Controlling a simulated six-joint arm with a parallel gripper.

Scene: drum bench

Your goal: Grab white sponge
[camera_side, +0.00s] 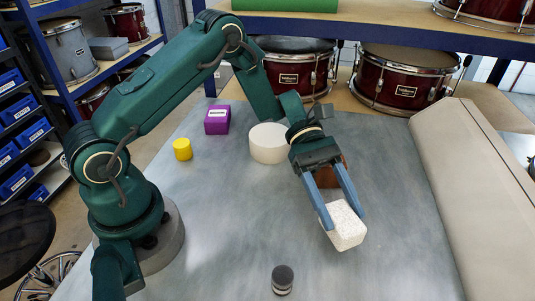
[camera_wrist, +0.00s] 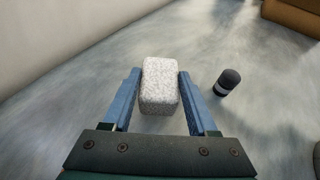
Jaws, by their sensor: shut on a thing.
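The white sponge (camera_side: 345,226) is a speckled white block in the front right part of the side view. My gripper (camera_side: 342,212) is shut on it, with one blue finger on each side. In the wrist view the sponge (camera_wrist: 160,85) sits between the two fingertips of my gripper (camera_wrist: 160,84). I cannot tell for sure whether the sponge touches the table or is held just above it.
A dark cylinder with a light band (camera_side: 282,280) stands on the grey table (camera_side: 225,235) near the front. A white round block (camera_side: 268,143), a purple box (camera_side: 217,120) and a yellow cylinder (camera_side: 182,149) stand farther back. A beige padded barrier (camera_side: 475,190) borders the right side.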

